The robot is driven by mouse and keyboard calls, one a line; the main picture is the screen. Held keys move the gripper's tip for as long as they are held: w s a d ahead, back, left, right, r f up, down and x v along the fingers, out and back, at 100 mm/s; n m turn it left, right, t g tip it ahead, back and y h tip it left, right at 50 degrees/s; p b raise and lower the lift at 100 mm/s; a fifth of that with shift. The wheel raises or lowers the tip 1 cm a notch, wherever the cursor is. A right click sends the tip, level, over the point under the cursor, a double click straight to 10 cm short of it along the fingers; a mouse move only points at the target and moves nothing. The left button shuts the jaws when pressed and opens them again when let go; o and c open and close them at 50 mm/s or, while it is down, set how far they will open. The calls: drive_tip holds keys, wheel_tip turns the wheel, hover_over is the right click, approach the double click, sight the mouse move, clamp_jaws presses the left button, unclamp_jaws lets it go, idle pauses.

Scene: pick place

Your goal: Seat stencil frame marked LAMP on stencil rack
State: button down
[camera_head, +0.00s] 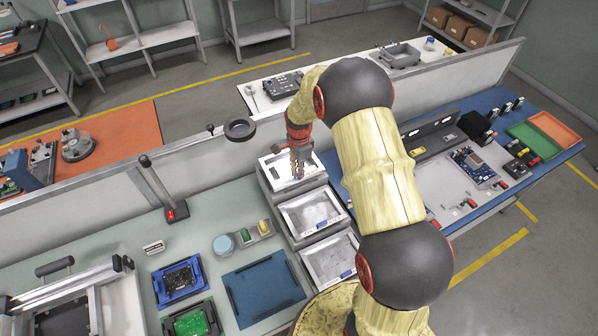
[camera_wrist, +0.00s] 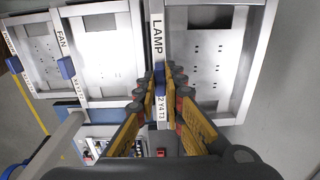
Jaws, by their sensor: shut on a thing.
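The stencil frame marked LAMP (camera_wrist: 207,60) is a silver metal frame with small holes. Its label bar (camera_wrist: 157,35) faces my wrist camera. My gripper (camera_wrist: 160,78) is shut on that bar, one finger on each side. In the head view my gripper (camera_head: 299,168) is at the farthest bay of the stepped stencil rack (camera_head: 296,237), and the LAMP frame (camera_head: 280,168) shows there, partly hidden by my gripper. It lies at or just over the bay; I cannot tell whether it touches the supports.
The frame marked FAN (camera_wrist: 100,55) lies beside it, with another frame (camera_wrist: 36,50) farther left. A grey partition (camera_head: 215,150) runs close behind the rack. A blue mat (camera_head: 262,288) and circuit boards (camera_head: 180,280) lie left of the rack.

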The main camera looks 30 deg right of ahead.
drive_tip(key=shift+f+b, duration=0.55)
drive_tip(key=shift+f, duration=0.25)
idle(0.7)
idle(0.3)
drive_tip(key=c, duration=1.9)
unclamp_jaws()
drive_tip(key=shift+o, duration=0.5)
drive_tip(key=c, duration=0.4)
drive_tip(key=shift+o, duration=0.2)
drive_tip(key=shift+r+p, duration=1.9)
drive_tip(key=shift+r, duration=1.65)
